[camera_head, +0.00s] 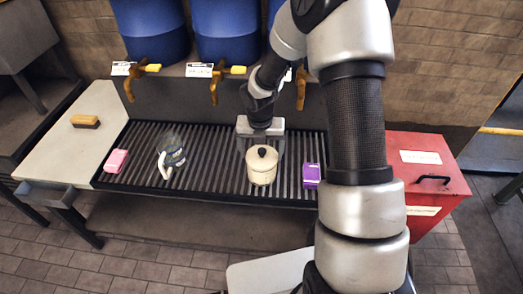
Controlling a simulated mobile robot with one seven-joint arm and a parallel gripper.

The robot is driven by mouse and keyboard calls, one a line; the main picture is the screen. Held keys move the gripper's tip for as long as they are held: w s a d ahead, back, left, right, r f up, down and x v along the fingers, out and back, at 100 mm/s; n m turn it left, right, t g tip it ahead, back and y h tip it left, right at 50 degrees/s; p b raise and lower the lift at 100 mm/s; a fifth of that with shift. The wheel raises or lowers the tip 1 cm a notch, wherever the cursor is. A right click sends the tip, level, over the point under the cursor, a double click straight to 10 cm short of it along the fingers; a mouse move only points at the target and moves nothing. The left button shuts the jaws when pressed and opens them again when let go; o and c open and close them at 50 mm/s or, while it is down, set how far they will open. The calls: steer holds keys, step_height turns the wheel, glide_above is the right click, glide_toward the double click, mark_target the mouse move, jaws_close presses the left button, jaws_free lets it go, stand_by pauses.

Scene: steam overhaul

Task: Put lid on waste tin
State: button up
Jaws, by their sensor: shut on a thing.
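A cream round pot (261,175) with a black knob (262,152) on top stands upright at, or just above, the middle of the ribbed bench top. Its top looks closed, but I cannot tell whether lid and body are separate pieces. My gripper (262,146) comes from behind, with its fingers on either side of the pot's upper part, shut on it. A red box (397,146) with a black handle and pale labels stands at the right. No thing in view is clearly marked as the waste tin.
A purple box (311,174) is close right of the pot. A clear jug (171,154) and a pink block (116,160) are left. A brush (85,121) lies on the pale side table (55,150). Blue barrels (227,35) with taps overhang the bench's back.

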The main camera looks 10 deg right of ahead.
steer(key=o, duration=1.1)
steer(key=shift+r, duration=0.15)
steer(key=shift+r+p, duration=3.4)
jaws_close()
